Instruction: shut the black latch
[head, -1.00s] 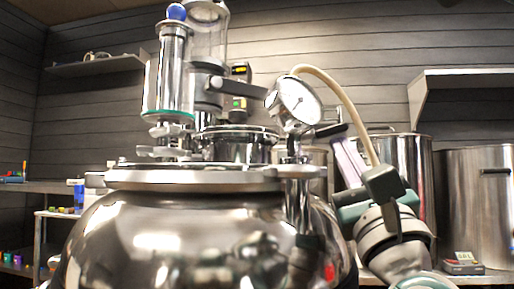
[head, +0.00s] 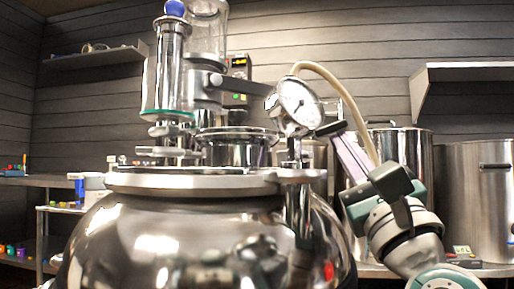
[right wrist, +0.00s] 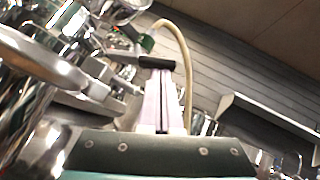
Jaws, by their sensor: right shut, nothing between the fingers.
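A short black bar (head: 331,128), which looks like the black latch, sticks out to the right just below the round gauge by the steel vessel's lid. In the right wrist view the black bar (right wrist: 157,62) lies crosswise at the tips of my right gripper. My right gripper (head: 340,136) has long pale lilac fingers, closed together with nothing between them. They point up and left, and their tips are at or just behind the bar; I cannot tell whether they touch it. The bar's mount is partly hidden. My left gripper is not in view.
The steel vessel (head: 170,235) fills the lower middle, with a pressure gauge (head: 299,103) and glass columns on its lid. A pale hose (head: 345,95) arches close behind my right fingers. Steel pots (head: 475,190) stand at right, below a wall shelf (head: 470,78).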

